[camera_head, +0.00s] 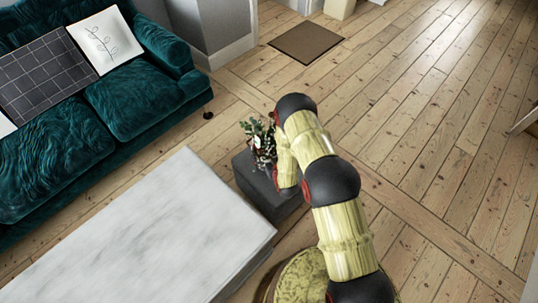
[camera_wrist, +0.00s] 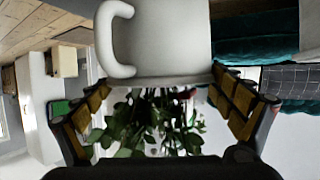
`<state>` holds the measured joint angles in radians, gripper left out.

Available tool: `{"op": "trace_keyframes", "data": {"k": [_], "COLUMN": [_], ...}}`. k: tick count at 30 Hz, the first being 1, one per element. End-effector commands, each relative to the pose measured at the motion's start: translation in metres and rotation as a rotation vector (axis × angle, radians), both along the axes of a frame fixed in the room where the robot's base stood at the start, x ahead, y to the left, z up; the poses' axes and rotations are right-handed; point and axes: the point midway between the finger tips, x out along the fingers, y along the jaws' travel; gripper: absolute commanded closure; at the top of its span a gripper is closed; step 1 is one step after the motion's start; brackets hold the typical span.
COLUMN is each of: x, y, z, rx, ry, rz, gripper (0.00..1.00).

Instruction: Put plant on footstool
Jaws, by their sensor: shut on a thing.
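The plant has green leaves with some reddish and pale flowers (camera_head: 260,140) and shows in the head view over the dark grey footstool (camera_head: 257,190). In the wrist view its white pot with a handle (camera_wrist: 160,42) is at the top and its leaves (camera_wrist: 150,122) hang below it in the upside-down picture, so the plant is upright. My gripper (camera_wrist: 160,88) has its fingers on both sides of the plant, near the pot's rim, and is shut on it. My arm hides part of the footstool and the pot in the head view. I cannot tell whether the pot touches the footstool.
A white marble-topped table (camera_head: 150,235) stands close to the footstool's left. A teal sofa (camera_head: 140,100) with cushions is behind it at the left. A brown mat (camera_head: 306,42) lies farther back. The floorboards (camera_head: 430,130) at the right are clear.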

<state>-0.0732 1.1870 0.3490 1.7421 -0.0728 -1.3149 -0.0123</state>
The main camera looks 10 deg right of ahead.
Motion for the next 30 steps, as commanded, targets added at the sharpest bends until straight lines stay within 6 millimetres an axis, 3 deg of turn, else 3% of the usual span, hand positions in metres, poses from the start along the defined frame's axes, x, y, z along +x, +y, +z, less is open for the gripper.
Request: {"op": "trace_keyframes", "data": {"k": [8,15,28,29,30], "x": [0.013,0.012,0.012,0.009,0.009], "y": [0.002,0.001,0.001,0.001,0.001], "z": [-0.009,-0.039,-0.041,-0.045,-0.045], "rx": [0.001,0.001,0.001,0.000,0.000], "ry": [-0.010,-0.007,-0.009,0.000,0.000], "rz": [0.000,0.000,0.000,0.000,0.000], "gripper": [0.66,0.66,0.66,0.05,0.03]}}
